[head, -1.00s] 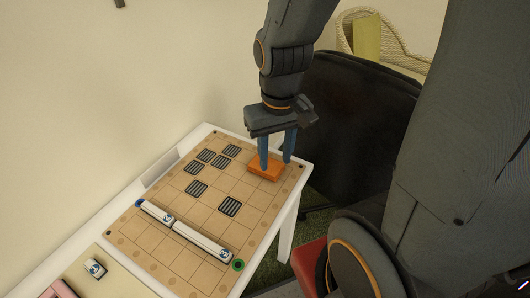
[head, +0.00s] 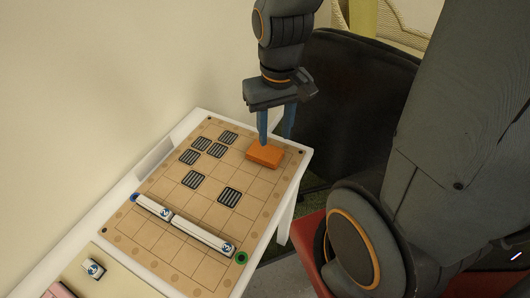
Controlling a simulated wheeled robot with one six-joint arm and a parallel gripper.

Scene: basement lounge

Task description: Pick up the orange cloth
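The orange cloth (head: 265,155) looks like a flat, folded block. It lies on the far right corner of the tan gridded board (head: 240,221), which is on a white table. My gripper (head: 275,139) points down right at the cloth, with its two blue fingers spread apart. The left finger's tip is at the cloth's back edge, and the right finger's lower end is behind or beside the cloth's right side. I cannot tell whether the fingers touch it.
Several dark striped tiles (head: 194,180) lie on the board. Two white bars (head: 203,235) lie end to end across it, near a green ring (head: 241,258). A small white block (head: 93,268) is at the near left. A dark chair back (head: 355,110) stands right of the table.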

